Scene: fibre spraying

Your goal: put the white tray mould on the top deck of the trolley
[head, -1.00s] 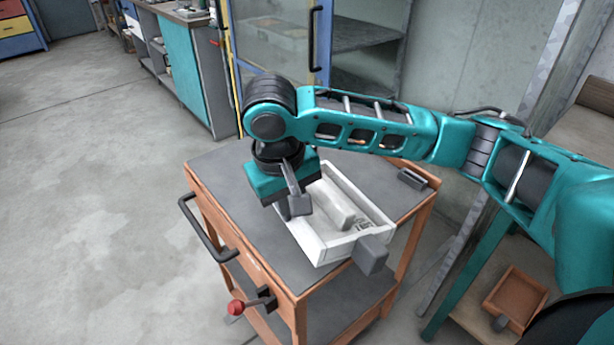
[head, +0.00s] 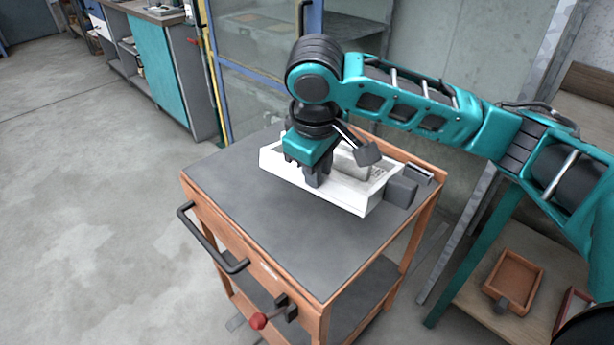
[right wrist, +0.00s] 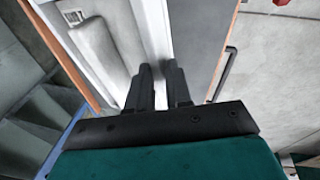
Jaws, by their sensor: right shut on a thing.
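The white tray mould (head: 345,194) is an open rectangular box with a pale block inside and a dark grey block at its right end. It is over the back part of the top deck (head: 270,225) of the orange-framed trolley; I cannot tell whether it touches the deck. My right gripper (head: 318,178) points down and is shut on the tray's long near wall. In the right wrist view, the fingers (right wrist: 160,80) straddle the tray's wall, with the tray's inside (right wrist: 105,45) to the left. The far finger is hidden in the head view. My left gripper is out of view.
The trolley has a black handle (head: 205,240) on its left side and a red knob (head: 258,321) in front. A small dark piece (head: 420,173) is at the deck's back right. A cabinet (head: 250,90) stands behind. The deck's front is clear.

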